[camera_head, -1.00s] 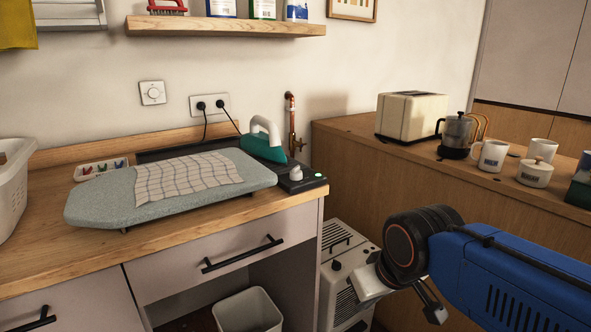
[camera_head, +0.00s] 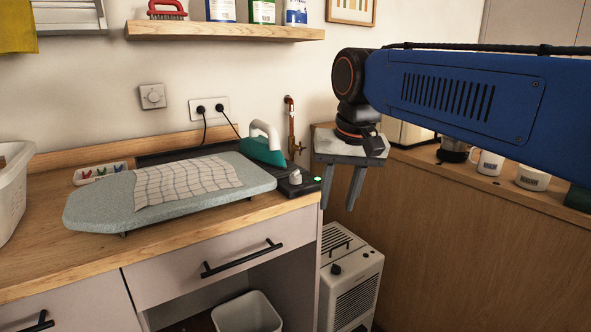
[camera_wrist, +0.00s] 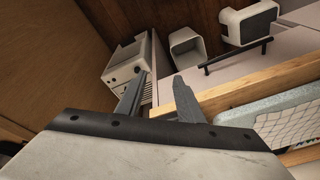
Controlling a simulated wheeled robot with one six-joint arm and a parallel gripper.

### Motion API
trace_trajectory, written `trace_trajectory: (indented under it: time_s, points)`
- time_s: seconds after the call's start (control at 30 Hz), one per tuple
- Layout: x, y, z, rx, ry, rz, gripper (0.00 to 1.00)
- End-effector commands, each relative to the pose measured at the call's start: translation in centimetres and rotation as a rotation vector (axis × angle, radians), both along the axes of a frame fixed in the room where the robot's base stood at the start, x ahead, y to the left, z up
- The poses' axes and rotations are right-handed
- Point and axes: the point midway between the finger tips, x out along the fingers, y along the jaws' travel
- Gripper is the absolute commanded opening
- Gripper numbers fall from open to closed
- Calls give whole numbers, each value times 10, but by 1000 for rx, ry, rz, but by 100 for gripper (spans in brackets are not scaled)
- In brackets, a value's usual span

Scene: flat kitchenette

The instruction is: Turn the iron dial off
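The teal iron (camera_head: 262,147) with a white handle stands on a dark base at the right end of the ironing board. A white dial (camera_head: 295,178) sits on that base near the counter's right end, with a lit green light (camera_head: 317,180) beside it. My gripper (camera_head: 340,207) points down to the right of the dial, past the counter's end. It is open and empty, its two fingers apart. The fingers (camera_wrist: 160,85) also show in the wrist view; I cannot see the dial there.
The grey ironing board (camera_head: 100,207) with a checked cloth (camera_head: 185,183) lies on the counter. A copper pipe (camera_head: 291,125) runs down the wall behind. A white heater-like box (camera_head: 352,285) stands on the floor below.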

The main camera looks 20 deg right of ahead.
Motion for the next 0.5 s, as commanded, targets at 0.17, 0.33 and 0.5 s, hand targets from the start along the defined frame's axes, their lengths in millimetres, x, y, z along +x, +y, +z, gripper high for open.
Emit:
trace_trajectory:
  time_s: [0.17, 0.33, 0.5]
  points:
    - [44, 8, 54, 23, 59, -105, 34]
    - [81, 16, 100, 39, 114, -208, 34]
    - [116, 25, 138, 47, 169, -313, 34]
